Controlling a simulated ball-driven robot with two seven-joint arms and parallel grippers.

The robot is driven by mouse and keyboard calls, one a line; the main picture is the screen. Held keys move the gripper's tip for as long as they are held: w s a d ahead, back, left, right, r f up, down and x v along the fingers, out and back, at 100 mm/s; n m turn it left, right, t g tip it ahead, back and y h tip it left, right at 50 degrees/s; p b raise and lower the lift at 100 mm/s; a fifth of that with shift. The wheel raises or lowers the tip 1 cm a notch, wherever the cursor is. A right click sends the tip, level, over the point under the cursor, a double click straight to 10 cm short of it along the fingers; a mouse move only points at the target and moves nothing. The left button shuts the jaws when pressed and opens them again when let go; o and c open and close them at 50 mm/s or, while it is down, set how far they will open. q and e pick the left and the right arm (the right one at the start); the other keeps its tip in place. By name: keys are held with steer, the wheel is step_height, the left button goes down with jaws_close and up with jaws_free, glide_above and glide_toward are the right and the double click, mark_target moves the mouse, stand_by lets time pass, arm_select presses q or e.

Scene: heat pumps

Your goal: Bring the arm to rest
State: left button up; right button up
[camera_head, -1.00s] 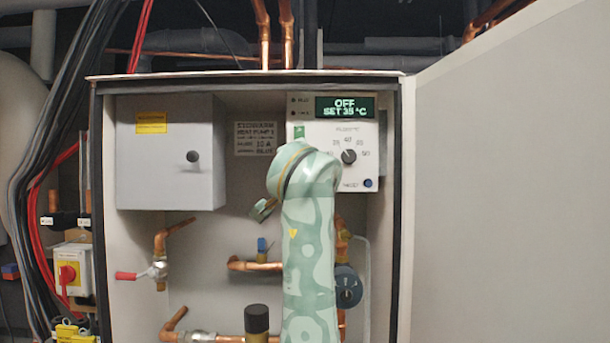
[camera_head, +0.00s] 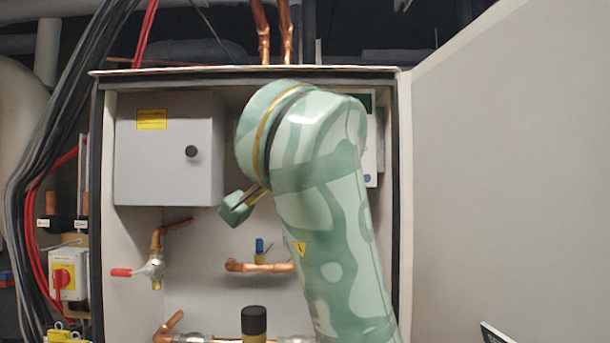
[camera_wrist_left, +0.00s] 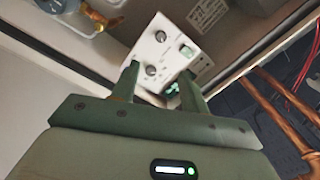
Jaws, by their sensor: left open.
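My left gripper (camera_wrist_left: 159,71) is open in the left wrist view, with nothing between its two fingers. Beyond the fingertips is the white control panel (camera_wrist_left: 167,42) with its round knobs, which looks tilted in this view. In the head view my green patterned arm stands large in front of the cabinet and covers most of the control panel (camera_head: 371,165). Only the panel's right edge shows there, so its display cannot be read. The gripper's fingers cannot be made out clearly in the head view. My right gripper is in neither view.
The open cabinet (camera_head: 240,72) holds a grey box (camera_head: 168,160), copper pipes (camera_head: 258,266), a red-handled valve (camera_head: 153,268) and a black-capped fitting (camera_head: 254,320). The open door (camera_head: 510,180) bounds the right side. Cables (camera_head: 60,130) and a red-yellow switch (camera_head: 65,277) are at left.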

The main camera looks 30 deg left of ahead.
arm_select(q)
steer(key=shift+s+d, duration=0.3)
steer(key=shift+s, duration=0.25)
